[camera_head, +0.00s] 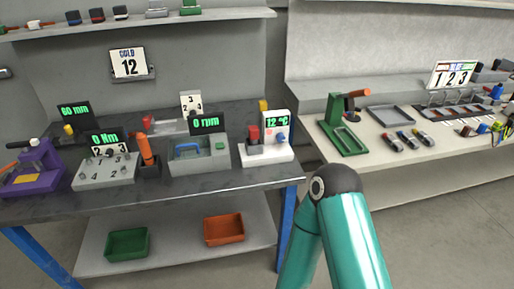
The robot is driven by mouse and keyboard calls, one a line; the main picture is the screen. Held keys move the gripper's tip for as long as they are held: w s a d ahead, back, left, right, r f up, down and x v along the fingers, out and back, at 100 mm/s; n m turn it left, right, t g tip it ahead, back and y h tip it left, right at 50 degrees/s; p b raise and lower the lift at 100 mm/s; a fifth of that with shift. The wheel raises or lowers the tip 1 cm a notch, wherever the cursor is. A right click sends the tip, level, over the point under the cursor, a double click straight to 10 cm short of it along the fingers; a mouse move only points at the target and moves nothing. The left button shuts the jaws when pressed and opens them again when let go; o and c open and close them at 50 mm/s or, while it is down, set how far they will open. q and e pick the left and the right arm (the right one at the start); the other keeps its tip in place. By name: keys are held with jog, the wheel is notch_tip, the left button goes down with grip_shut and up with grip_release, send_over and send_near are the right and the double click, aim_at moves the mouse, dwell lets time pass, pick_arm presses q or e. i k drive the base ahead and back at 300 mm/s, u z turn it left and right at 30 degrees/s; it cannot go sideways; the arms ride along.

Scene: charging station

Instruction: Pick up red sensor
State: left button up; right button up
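A red block (253,134) stands upright on the white device with the "12 °C" display (276,124), at the right end of the dark bench. A smaller red piece (147,121) is further left, behind the orange-handled tool (147,150). I cannot tell for sure which of these, if either, is the red sensor. Neither of my grippers is in view. A teal link of my arm with a dark rounded joint rises at the bottom, right of centre, and hides part of the floor and the right table's front edge.
The dark bench (240,180) also carries a grey "0 rpm" machine (200,155), a "0 Nm" block (105,172) and a purple press (35,170). Green (127,244) and orange (224,229) bins sit below. The pale right table (350,165) holds a green press (340,130) and several small parts.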

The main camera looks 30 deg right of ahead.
aim_at(253, 131)
jog(key=k, duration=1)
jog(key=z, duration=0.35)
jog(key=i, duration=1.8)
jog(key=u, duration=0.35)
